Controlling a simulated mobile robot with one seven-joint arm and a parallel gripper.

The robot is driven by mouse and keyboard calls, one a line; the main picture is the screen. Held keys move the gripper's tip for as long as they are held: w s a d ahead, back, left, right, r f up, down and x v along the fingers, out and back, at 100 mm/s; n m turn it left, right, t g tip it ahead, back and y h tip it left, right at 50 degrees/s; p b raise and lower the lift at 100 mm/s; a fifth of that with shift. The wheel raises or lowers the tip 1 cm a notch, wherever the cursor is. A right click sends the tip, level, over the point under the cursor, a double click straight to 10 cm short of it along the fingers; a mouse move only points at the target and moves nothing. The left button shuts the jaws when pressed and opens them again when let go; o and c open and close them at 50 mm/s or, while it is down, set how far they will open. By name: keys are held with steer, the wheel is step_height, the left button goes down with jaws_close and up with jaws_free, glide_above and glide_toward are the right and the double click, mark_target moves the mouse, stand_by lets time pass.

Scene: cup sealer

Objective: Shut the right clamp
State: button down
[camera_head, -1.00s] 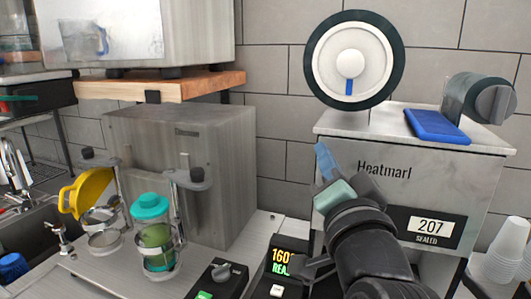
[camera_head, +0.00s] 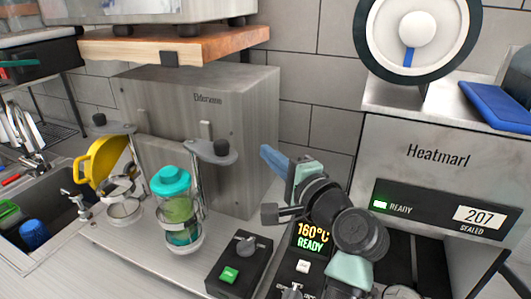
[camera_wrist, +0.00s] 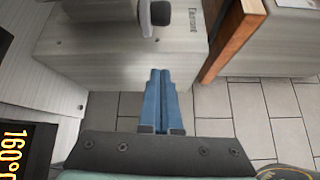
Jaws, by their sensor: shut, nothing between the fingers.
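There is a gap between the plate and the lid. The cup stands in the right holder and has green contents. My gripper (camera_head: 268,155) is shut and empty, its blue fingers to the right of the clamp and apart from it. In the wrist view the closed fingertips (camera_wrist: 160,74) point towards the steel housing, and the clamp's knob (camera_wrist: 159,13) is at the top edge.
The left clamp (camera_head: 99,125) stands by a yellow-handled item (camera_head: 99,162). A steel housing (camera_head: 205,115) rises behind the clamps. A wooden shelf (camera_head: 165,46) hangs above. The Heatmarl machine (camera_head: 410,145) is to the right. A control box (camera_head: 239,262) sits in front.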

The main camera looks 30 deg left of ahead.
mark_target(209, 146)
steer(key=p+x, duration=0.1)
steer(key=x, duration=0.6)
steer(key=shift+w+a+r+p, duration=0.1)
steer(key=shift+a+p, duration=0.1)
steer(key=shift+p, duration=0.1)
steer(key=shift+s+a+p, duration=0.2)
steer(key=shift+s+p, duration=0.1)
steer(key=shift+p, duration=0.15)
steer(key=s, duration=0.1)
steer(key=s+p, duration=0.1)
steer(key=s, duration=0.1)
steer(key=shift+a+r, duration=0.1)
steer(key=shift+a, duration=0.25)
steer(key=shift+s+r+p, duration=0.1)
steer(key=shift+s+p, duration=0.1)
steer(key=shift+p, duration=0.3)
